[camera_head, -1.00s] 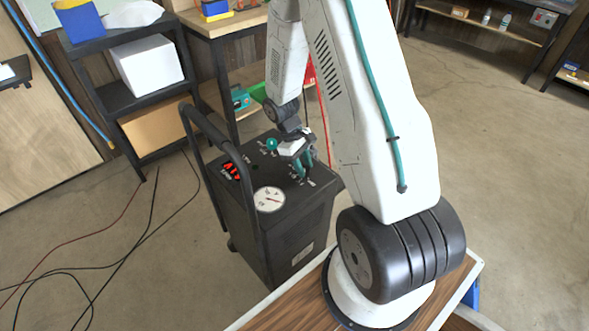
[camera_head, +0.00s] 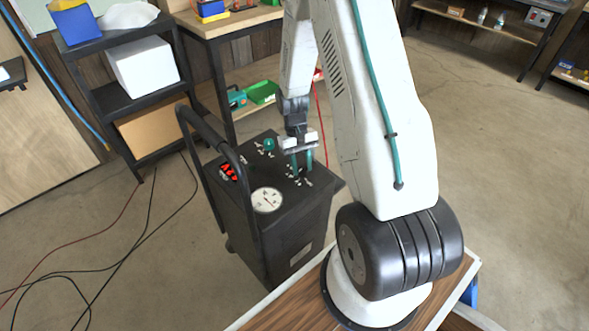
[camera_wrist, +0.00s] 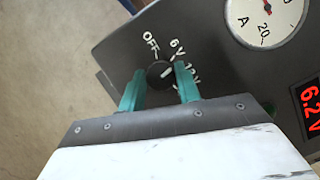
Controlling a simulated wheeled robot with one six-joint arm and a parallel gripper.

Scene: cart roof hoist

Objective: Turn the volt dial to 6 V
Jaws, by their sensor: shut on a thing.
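The volt dial (camera_wrist: 160,74) is a small dark round knob with a white mark, on the black cart's top panel (camera_wrist: 215,65). Printed labels OFF, 6 V and 12 V stand around it. Its white mark points up and right in the wrist view, toward the 6 V to 12 V side; the exact alignment is hard to tell. The red display (camera_wrist: 311,107) reads 6.2 V. My gripper (camera_wrist: 160,86) has its teal fingers on either side of the dial, shut on it.
A round white gauge (camera_head: 267,200) and a teal knob (camera_head: 269,144) sit on the same panel. The cart's black handle (camera_head: 213,133) rises on the left. Black shelves (camera_head: 112,93) and a wooden workbench (camera_head: 222,24) stand behind. Cables (camera_head: 110,255) lie on the floor at left.

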